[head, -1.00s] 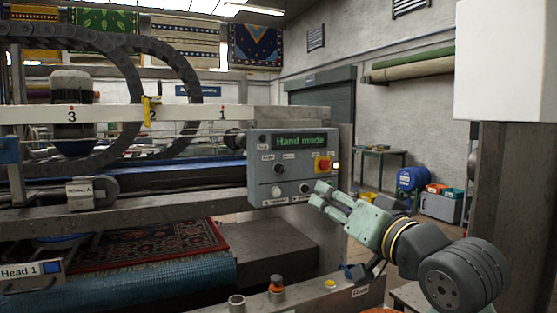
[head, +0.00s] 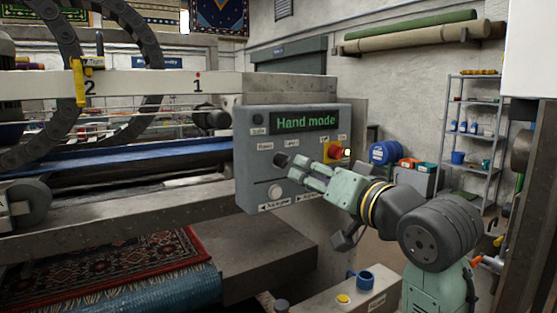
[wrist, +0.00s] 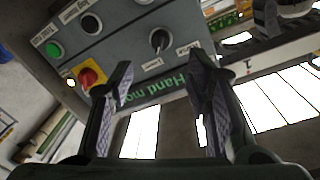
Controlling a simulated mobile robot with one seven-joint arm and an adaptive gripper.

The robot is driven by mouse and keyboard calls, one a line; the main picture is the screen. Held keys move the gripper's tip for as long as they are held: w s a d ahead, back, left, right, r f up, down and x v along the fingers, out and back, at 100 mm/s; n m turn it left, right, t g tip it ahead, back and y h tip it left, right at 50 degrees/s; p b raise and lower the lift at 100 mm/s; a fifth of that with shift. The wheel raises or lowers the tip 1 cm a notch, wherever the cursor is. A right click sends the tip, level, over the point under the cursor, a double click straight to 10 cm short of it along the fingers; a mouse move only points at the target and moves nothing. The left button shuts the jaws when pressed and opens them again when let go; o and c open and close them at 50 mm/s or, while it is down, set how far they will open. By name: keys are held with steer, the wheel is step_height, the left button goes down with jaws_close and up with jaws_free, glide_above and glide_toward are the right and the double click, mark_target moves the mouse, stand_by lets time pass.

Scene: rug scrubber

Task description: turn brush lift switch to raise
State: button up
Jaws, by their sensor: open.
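The grey control panel (head: 246,185) with a green "Hand mode" display (head: 305,122) faces me in the head view. A black rotary switch (head: 281,160) sits on it below two small labels that I cannot read surely. In the wrist view, where the panel is upside down, a black switch (wrist: 160,40) with a pale pointer lies ahead between the finger lines. My gripper (head: 296,166) is open and empty, its fingertips close to the black switch. In the wrist view my gripper (wrist: 160,78) shows both fingers apart; contact with the switch is not seen.
A red knob on a yellow plate (head: 335,152) sits right of the switch, close to my fingers. A white round button (head: 274,191) is below. A rug (head: 100,262) lies on the machine at lower left. A blue cup (head: 364,281) stands on the ledge below my arm.

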mark_target(286, 163)
steer(key=p+x, duration=0.3)
steer(key=x, duration=0.6)
steer(key=shift+a, duration=0.1)
steer(key=shift+w+a, duration=0.25)
steer(key=shift+w, duration=0.3)
steer(key=shift+c, duration=0.6)
jaws_close()
